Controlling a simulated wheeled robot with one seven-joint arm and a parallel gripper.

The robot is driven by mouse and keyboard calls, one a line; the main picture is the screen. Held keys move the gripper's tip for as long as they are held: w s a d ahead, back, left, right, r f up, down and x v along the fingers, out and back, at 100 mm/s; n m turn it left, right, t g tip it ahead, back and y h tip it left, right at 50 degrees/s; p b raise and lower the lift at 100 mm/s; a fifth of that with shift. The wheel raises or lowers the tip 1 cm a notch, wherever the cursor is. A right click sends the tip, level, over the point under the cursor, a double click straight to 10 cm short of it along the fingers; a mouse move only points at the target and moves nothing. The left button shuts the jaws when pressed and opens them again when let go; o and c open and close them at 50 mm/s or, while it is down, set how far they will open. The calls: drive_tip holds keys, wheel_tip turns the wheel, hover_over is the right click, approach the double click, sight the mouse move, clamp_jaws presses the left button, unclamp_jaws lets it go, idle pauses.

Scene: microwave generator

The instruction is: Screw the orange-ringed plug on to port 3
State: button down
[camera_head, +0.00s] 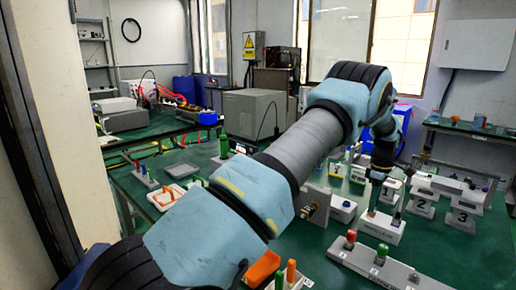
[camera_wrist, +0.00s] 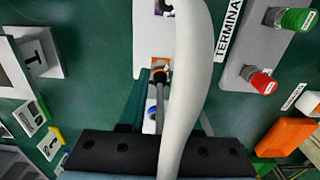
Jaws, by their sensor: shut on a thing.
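My gripper (camera_head: 377,178) is over the white plug stand (camera_head: 381,228) right of centre in the head view. In the wrist view my gripper (camera_wrist: 161,82) is shut on the orange-ringed plug (camera_wrist: 160,73), whose orange band and dark end show over the white stand (camera_wrist: 148,38). I cannot tell whether the plug still touches the stand. A pale thick cable (camera_wrist: 188,75) crosses the wrist view and hides part of the fingers. Port 3 is on the white block with the sign "3" (camera_head: 461,218), to the right of my gripper; its opening is not clear.
The block with the sign "2" (camera_head: 421,207) stands left of port 3. A grey strip with red and green plugs (camera_head: 380,268) lies in front. Green table is bare at the right front.

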drive_tip(key=shift+r+p, duration=1.65)
drive_tip(key=shift+r, duration=1.2)
drive_tip(key=shift+s+d+f, duration=0.1)
drive_tip(key=shift+s+f, duration=0.05)
drive_tip(key=shift+s, duration=1.1)
drive_tip(key=shift+s+d+f, duration=0.1)
drive_tip(key=shift+s, duration=1.15)
drive_tip(key=shift+s+d+f+b, duration=0.1)
drive_tip(key=shift+s+b, duration=0.1)
drive_tip(key=shift+s, duration=1.05)
drive_tip(key=shift+s+d+f+b, duration=0.1)
drive_tip(key=shift+s+b, duration=0.1)
drive_tip(key=shift+s, duration=1.05)
drive_tip(key=shift+s+d+f, duration=0.1)
drive_tip(key=shift+s+f, duration=0.05)
drive_tip(key=shift+s, duration=1.1)
drive_tip(key=shift+s+d+f, duration=0.1)
drive_tip(key=shift+s, duration=1.1)
